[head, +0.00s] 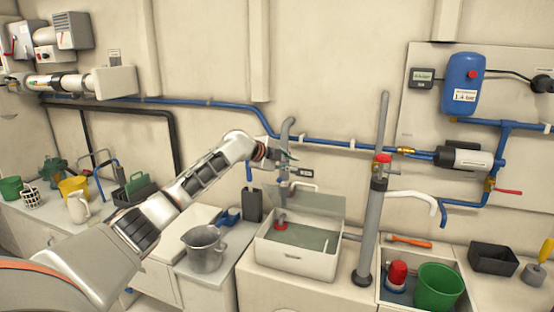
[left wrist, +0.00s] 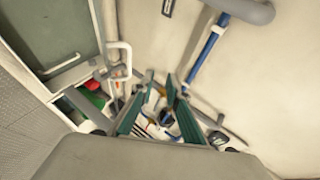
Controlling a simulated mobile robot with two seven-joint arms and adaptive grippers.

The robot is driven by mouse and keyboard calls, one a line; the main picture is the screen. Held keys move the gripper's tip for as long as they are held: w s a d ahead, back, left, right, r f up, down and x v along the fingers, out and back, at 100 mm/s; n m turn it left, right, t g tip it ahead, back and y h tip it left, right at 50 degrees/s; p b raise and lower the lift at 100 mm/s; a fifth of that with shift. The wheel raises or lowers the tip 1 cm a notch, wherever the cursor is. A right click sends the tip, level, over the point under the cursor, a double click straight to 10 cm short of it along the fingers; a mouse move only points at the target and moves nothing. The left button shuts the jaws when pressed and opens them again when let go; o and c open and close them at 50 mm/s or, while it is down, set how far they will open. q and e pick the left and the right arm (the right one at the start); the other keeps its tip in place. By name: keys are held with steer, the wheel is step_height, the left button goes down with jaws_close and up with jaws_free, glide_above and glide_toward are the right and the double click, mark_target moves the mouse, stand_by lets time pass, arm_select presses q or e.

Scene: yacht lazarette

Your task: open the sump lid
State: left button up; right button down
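The white sump box (head: 268,252) stands on the low counter, with greyish water inside and a red-based pipe in its left part. Its greenish see-through lid (head: 318,204) stands tilted up at the back, towards the wall, with the box top uncovered. A white bar handle (head: 303,186) shows at the lid's upper edge. A greenish panel with a white edge, probably the lid, fills the upper left of the left wrist view (left wrist: 50,30). My left gripper (head: 291,155) is above the lid's handle, apart from it. Its green-padded fingers (left wrist: 158,118) are spread and empty. My right gripper is not in view.
A grey upright pump (head: 370,235) with a white spout stands right of the box. A green bucket (head: 438,287) and red float (head: 397,275) sit in a tray. A grey jug (head: 204,248) stands left. Blue pipes (head: 330,143) run along the wall.

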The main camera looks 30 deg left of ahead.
arm_select(q)
steer(key=v, duration=1)
steer(key=shift+a, duration=0.2)
